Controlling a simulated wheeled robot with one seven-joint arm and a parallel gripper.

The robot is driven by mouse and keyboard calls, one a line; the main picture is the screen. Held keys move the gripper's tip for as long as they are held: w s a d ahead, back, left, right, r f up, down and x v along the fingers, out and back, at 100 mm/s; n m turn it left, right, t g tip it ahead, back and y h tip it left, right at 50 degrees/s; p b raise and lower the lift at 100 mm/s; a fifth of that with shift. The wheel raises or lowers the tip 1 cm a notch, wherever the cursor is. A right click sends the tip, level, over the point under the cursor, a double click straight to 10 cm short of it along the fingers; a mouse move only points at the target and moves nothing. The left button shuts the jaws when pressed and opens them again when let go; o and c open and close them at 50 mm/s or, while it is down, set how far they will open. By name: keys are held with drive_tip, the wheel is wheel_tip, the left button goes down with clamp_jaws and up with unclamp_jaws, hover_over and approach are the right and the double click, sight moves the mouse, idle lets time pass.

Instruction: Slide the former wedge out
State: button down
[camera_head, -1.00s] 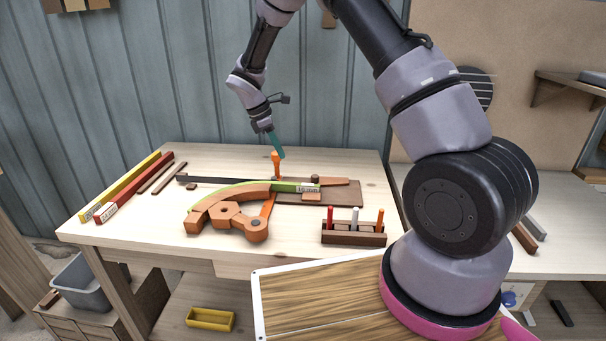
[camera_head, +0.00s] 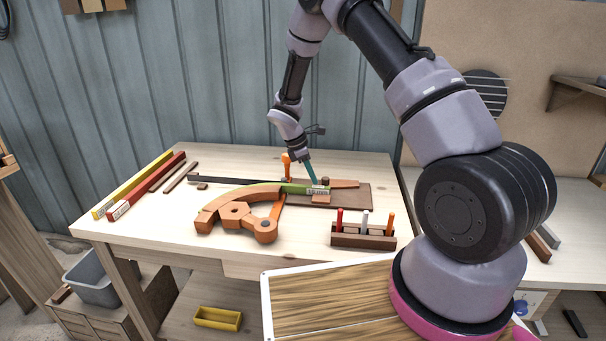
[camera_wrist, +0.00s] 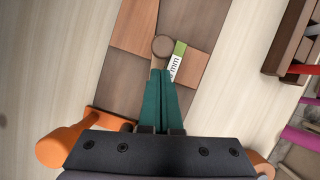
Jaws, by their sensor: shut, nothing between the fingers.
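A tapered tan-orange wooden piece (camera_head: 346,184), likely the wedge, lies on the brown board (camera_head: 355,198) at the right end of the curved former (camera_head: 226,203). It also shows at the top of the wrist view (camera_wrist: 134,28). A round brown peg (camera_wrist: 162,46) stands beside its end. A green strip (camera_head: 266,187) with a white label lies along the former, its end near the peg. My gripper (camera_head: 313,182) has its teal fingers together and empty, low over the strip's labelled end. In the wrist view the fingertips (camera_wrist: 161,74) are just short of the peg; contact is unclear.
An orange clamp handle (camera_head: 287,160) stands behind the former, close to my gripper. A rack (camera_head: 363,237) with coloured sticks stands at the front right. Yellow (camera_head: 133,183) and red (camera_head: 147,185) bars lie at the left.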

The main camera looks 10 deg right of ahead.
drive_tip(key=shift+d, duration=0.25)
drive_tip(key=d, duration=0.4)
drive_tip(key=s+d, duration=0.1)
drive_tip(key=d, duration=0.6)
drive_tip(key=shift+s+d, duration=0.2)
drive_tip(key=shift+d, duration=0.2)
drive_tip(key=shift+a, duration=0.4)
drive_tip(key=a, duration=0.3)
drive_tip(key=shift+w+a, duration=0.1)
drive_tip(key=v, duration=1)
